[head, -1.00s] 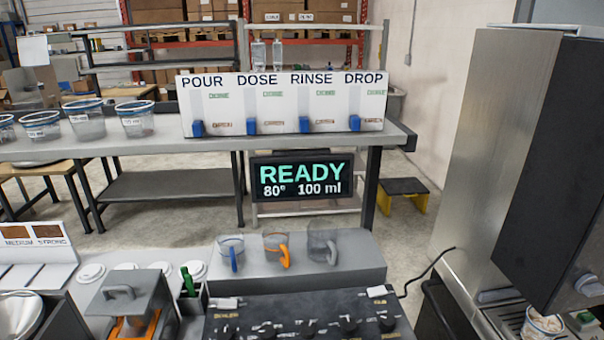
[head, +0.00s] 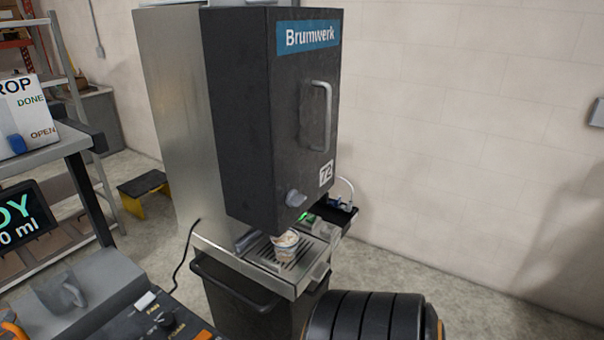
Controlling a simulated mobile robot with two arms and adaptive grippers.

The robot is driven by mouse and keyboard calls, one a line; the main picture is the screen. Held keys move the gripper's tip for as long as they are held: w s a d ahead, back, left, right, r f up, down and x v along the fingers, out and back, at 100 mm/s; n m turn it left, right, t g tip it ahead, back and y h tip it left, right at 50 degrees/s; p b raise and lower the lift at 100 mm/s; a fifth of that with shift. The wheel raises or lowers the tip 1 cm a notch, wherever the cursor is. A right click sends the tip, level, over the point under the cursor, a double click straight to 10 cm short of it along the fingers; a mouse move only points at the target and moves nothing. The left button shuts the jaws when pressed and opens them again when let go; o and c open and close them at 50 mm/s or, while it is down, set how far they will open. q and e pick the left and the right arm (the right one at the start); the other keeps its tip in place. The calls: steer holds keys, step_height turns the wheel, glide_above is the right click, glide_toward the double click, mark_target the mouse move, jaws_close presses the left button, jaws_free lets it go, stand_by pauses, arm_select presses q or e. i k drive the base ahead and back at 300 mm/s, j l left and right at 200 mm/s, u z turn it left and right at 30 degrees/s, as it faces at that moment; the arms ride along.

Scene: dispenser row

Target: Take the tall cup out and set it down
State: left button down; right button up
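A cup (head: 285,246) with a whitish, brown-flecked look stands on the drip tray (head: 262,252) of the dark Brumwerk machine (head: 265,120), under its front housing. It is small in the head view, and I cannot tell how tall it is or what is in it. A thick black ribbed part of my own arm shows at the bottom right. Neither gripper's fingers are in the picture.
The machine has a door handle (head: 319,115) and a knob (head: 295,198). A black side shelf (head: 332,212) with small items adjoins the tray. A control panel (head: 165,322) lies at lower left. A yellow-black step stool (head: 142,190) stands on the floor behind.

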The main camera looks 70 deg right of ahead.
mark_target(285, 247)
steer(key=z, duration=1.6)
